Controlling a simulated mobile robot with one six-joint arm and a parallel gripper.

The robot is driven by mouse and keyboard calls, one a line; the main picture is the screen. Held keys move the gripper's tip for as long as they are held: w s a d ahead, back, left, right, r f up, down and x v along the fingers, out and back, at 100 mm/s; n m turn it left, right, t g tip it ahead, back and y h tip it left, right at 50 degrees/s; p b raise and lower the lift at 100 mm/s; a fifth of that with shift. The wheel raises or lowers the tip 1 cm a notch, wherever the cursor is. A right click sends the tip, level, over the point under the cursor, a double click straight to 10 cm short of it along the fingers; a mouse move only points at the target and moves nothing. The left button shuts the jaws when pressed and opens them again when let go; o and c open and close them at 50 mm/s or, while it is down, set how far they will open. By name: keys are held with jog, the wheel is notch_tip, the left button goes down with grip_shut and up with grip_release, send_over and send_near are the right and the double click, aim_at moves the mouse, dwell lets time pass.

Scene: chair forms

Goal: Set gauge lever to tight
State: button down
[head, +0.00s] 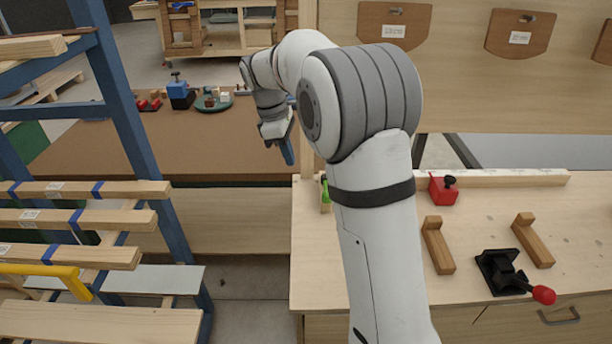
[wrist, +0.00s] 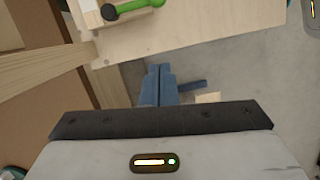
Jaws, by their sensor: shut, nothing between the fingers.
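A small green lever (head: 325,190) stands on a pale wooden block at the left edge of the light workbench, partly hidden by my arm. In the wrist view the green lever (wrist: 130,9) lies at the top edge, with a round knob at its left end. No label shows whether it is the gauge lever. My gripper (head: 288,152) is shut and empty, its blue fingers pointing down, above and left of the lever in the head view. In the wrist view my gripper (wrist: 158,72) is below the lever and apart from it.
A black clamp with a red knob (head: 543,294), a red block (head: 443,190) and two brown wooden pieces (head: 437,245) are on the workbench (head: 470,285). A blue rack (head: 125,125) holding wooden bars stands at left. A brown table (head: 220,155) lies behind.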

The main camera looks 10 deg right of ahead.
jog(key=s+d+f, duration=0.2)
jog(key=d+f, duration=0.4)
jog(key=f, duration=0.3)
jog(key=shift+f, duration=0.25)
jog(key=shift+s+a+p, duration=0.15)
jog(key=shift+a+p, duration=0.05)
jog(key=shift+p, duration=0.1)
jog(key=shift+n, duration=0.3)
